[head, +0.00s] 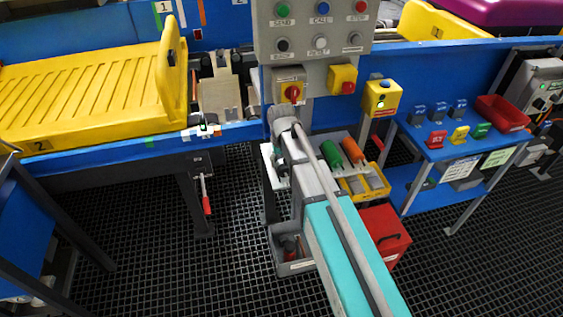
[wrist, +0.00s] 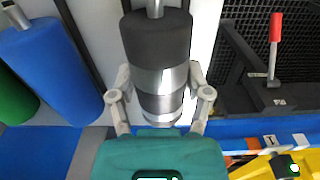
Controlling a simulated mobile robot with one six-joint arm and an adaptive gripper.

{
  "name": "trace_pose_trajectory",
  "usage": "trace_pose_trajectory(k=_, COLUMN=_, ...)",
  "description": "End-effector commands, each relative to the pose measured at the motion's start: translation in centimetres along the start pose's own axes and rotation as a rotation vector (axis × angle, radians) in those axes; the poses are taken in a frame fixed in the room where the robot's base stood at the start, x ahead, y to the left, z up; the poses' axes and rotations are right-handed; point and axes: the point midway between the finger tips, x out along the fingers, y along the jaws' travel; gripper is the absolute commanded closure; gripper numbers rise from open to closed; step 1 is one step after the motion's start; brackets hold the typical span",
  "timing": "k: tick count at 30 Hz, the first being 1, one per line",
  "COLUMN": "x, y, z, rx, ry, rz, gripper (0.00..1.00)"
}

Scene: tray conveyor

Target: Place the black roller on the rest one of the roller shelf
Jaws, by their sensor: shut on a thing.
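In the wrist view the black roller (wrist: 156,36) has a steel band and a metal pin at its far end. My gripper (wrist: 160,78) is shut on it, one finger on each side of the steel part. A blue roller (wrist: 52,70) and part of a green roller lie to its left on the roller shelf (wrist: 205,40). In the head view the green roller (head: 331,155) and an orange roller (head: 353,151) lie right of my gripper (head: 283,140). The black roller is hidden there by my arm. I cannot tell whether it touches the shelf.
A control panel (head: 301,29) stands just above my gripper. A yellow tray (head: 88,88) lies on the blue conveyor at the left. A grey bin (head: 293,266), yellow bin (head: 376,192) and red toolbox (head: 385,237) sit low near my arm. A blue table stands at the right.

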Motion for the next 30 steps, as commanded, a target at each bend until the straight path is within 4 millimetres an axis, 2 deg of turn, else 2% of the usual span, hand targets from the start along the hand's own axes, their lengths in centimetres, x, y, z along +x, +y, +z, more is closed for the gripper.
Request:
trace_pose_trajectory(k=1, x=0.2, y=0.0, z=0.0, rx=0.000, ry=0.000, rz=0.000, gripper=0.98)
trace_pose_trajectory(k=2, x=0.2, y=0.0, z=0.0, rx=0.000, ry=0.000, rz=0.000, gripper=0.33)
trace_pose_trajectory(k=7, x=0.1, y=0.0, z=0.0, rx=0.000, ry=0.000, rz=0.000, gripper=0.02)
trace_pose_trajectory(k=22, x=0.0, y=0.1, z=0.0, rx=0.001, ry=0.000, rz=0.000, gripper=0.02)
trace_pose_trajectory(k=30, x=-1.2, y=0.1, z=0.0, rx=0.001, ry=0.000, rz=0.000, gripper=0.02)
